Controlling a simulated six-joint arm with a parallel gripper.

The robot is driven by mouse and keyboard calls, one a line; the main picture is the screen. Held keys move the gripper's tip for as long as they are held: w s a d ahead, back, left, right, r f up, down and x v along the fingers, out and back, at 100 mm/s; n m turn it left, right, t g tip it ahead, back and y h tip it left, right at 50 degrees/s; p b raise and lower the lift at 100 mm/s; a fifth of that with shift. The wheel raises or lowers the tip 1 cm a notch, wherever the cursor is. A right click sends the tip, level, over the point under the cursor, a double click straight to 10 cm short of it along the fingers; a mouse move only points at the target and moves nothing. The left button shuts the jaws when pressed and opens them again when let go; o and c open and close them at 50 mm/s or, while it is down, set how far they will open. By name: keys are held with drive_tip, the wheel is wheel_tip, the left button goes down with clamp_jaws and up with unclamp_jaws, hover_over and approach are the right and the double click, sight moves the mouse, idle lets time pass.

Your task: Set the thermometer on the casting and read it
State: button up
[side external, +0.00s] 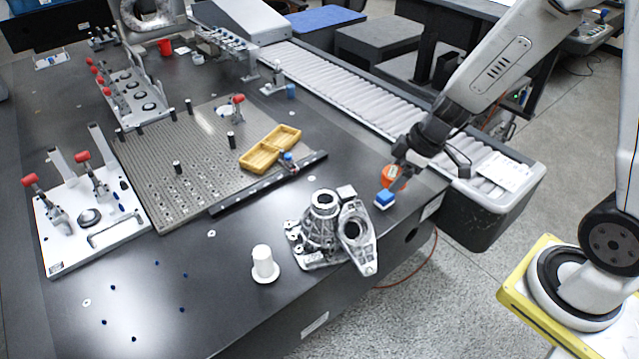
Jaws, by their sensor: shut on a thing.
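The casting (325,228) is a grey metal housing with round bores, standing near the table's front edge. My gripper (391,190) is right of it, low over the table's right end, pointing down and left. A small blue-and-white block (384,200) is at my fingertips and seems to be the thermometer; its display cannot be made out. The jaws are shut on it as far as I can tell, though the fingers are small and partly hidden. I cannot tell whether the block touches the table.
An orange round thing (393,178) is close behind my fingers. A white cylinder on a disc (263,264) stands left of the casting. A yellow tray (270,149) lies on the perforated plate (190,170). A roller conveyor (370,97) runs behind. The front-left table is mostly clear.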

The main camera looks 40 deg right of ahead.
drive_tip(key=w+f, duration=0.4)
drive_tip(key=w, duration=0.4)
approach(343, 191)
drive_tip(key=shift+w+a+f, duration=0.3)
drive_tip(key=shift+a+f, duration=0.5)
drive_tip(key=shift+w+f, duration=0.4)
drive_tip(key=shift+w+f, duration=0.25)
drive_tip(key=shift+f, duration=1.6)
drive_tip(key=shift+f, duration=0.1)
drive_tip(key=o, duration=1.1)
drive_tip(key=shift+o, duration=0.2)
